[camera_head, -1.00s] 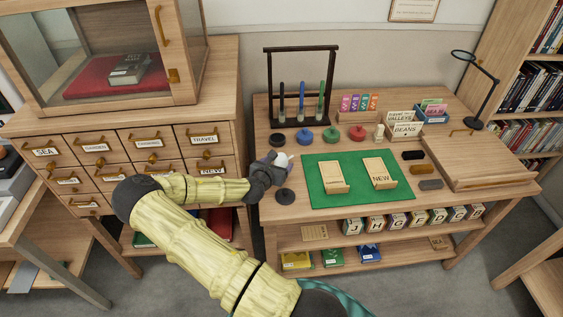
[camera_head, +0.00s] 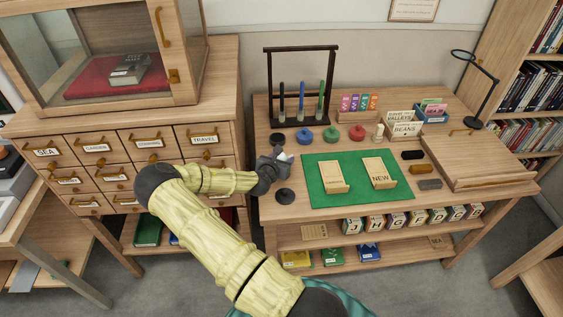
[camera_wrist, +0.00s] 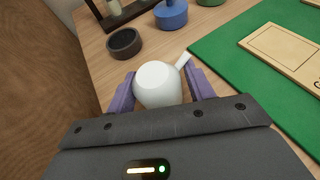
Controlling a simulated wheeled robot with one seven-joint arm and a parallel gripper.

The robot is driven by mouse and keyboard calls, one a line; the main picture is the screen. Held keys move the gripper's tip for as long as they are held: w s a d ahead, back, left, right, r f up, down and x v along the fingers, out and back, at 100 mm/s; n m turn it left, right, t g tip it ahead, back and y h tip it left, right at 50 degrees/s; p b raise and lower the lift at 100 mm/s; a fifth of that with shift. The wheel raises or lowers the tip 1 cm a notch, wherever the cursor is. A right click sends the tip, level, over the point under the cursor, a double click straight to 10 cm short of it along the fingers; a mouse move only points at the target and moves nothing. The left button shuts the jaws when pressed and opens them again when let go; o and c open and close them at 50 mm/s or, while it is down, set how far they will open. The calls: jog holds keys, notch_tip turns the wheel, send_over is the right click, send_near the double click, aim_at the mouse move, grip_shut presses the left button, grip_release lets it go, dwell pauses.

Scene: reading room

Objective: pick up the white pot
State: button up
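The white pot (camera_wrist: 158,84) is a small rounded white piece with a short spout or handle pointing up and right. In the wrist view it sits between the two purple fingers of my gripper (camera_wrist: 160,88). The fingers are spread on either side of it, with a small gap showing on the right. In the head view my gripper (camera_head: 277,164) is at the left edge of the desk (camera_head: 292,220). Only a bit of the white pot (camera_head: 283,156) shows there; the rest is hidden behind my gripper.
A black round dish (camera_wrist: 124,43) and a blue round piece (camera_wrist: 171,14) lie just beyond the pot. A green mat (camera_head: 318,196) with wooden trays is to the right. A dark round-based piece (camera_head: 285,196) stands nearer the front. A drawer cabinet (camera_head: 160,152) is on the left.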

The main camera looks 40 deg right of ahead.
aim_at(281, 155)
jog(key=c, duration=0.6)
jog(key=shift+r, duration=0.1)
notch_tip(281, 155, up, 10)
jog(key=shift+f, duration=0.1)
jog(key=shift+w+a, duration=0.1)
dwell(0.4)
